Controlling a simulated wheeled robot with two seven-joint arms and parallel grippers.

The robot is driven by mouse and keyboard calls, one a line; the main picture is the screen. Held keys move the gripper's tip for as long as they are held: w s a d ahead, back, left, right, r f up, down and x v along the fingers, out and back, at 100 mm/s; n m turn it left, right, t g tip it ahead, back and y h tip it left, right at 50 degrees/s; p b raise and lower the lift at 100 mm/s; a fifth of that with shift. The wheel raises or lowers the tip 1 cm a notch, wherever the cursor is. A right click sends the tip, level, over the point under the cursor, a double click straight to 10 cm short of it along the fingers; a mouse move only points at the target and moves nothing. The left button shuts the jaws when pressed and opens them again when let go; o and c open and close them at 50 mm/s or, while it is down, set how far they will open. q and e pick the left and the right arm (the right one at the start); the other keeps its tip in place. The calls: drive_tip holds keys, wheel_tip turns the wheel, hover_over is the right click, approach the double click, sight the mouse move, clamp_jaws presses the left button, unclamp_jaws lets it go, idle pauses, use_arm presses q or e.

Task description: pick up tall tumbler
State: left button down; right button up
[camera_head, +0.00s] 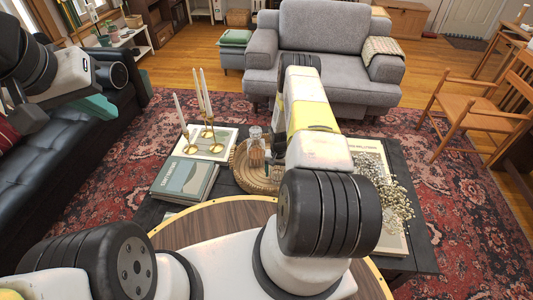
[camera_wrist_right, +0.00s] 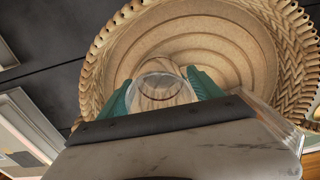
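A clear glass tumbler (camera_wrist_right: 160,85) shows in the right wrist view, seen from above with its round rim. My right gripper (camera_wrist_right: 161,82) has its two teal fingers on either side of this glass. I cannot tell whether they press on it. A second clear glass piece (camera_wrist_right: 275,120) shows at the right, partly hidden by the gripper body.
The round tray stands on a dark coffee table (camera_head: 150,212). Books (camera_head: 185,179) and brass candle holders (camera_head: 208,133) with white candles are at its left. Dried flowers (camera_head: 385,195) lie at its right. A black sofa (camera_head: 60,150) is at the left and a grey armchair (camera_head: 320,35) behind.

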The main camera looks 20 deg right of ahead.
drive_tip(key=c, duration=1.3)
